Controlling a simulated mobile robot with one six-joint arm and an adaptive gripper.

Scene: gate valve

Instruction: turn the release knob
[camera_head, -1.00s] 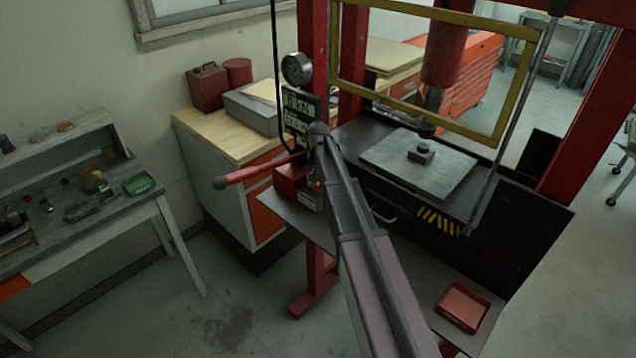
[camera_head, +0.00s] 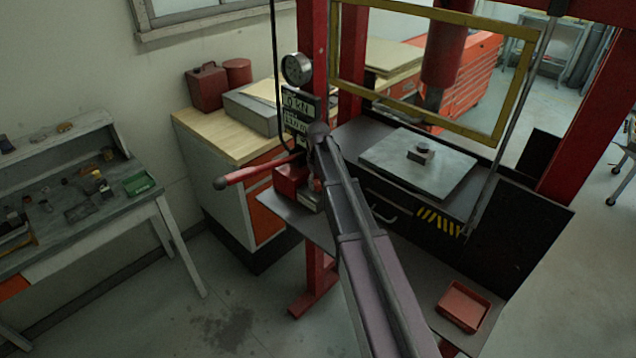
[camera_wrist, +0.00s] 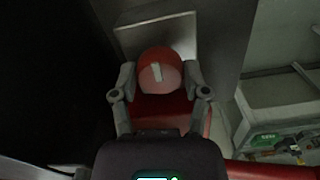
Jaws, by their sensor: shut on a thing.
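The release knob (camera_wrist: 160,72) is a round red knob with a pale mark across its face, in the wrist view. My gripper (camera_wrist: 159,82) has one finger on each side of the knob and is shut on it. The pale mark stands nearly upright, slightly tilted. In the head view my arm hides the knob and my fingers at the red pump (camera_head: 290,182). The press ram (camera_head: 445,60) hangs clear above a small dark block (camera_head: 421,152) on the grey plate (camera_head: 385,160). A gauge (camera_head: 297,68) and a display (camera_head: 300,105) stand above the pump.
A red pump lever (camera_head: 250,172) sticks out left of the pump, and shows at the lower right of the wrist view. The yellow guard frame (camera_head: 520,90) and red press posts stand around the plate. A red tray (camera_head: 463,306) sits at front right. A workbench (camera_head: 85,225) stands left.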

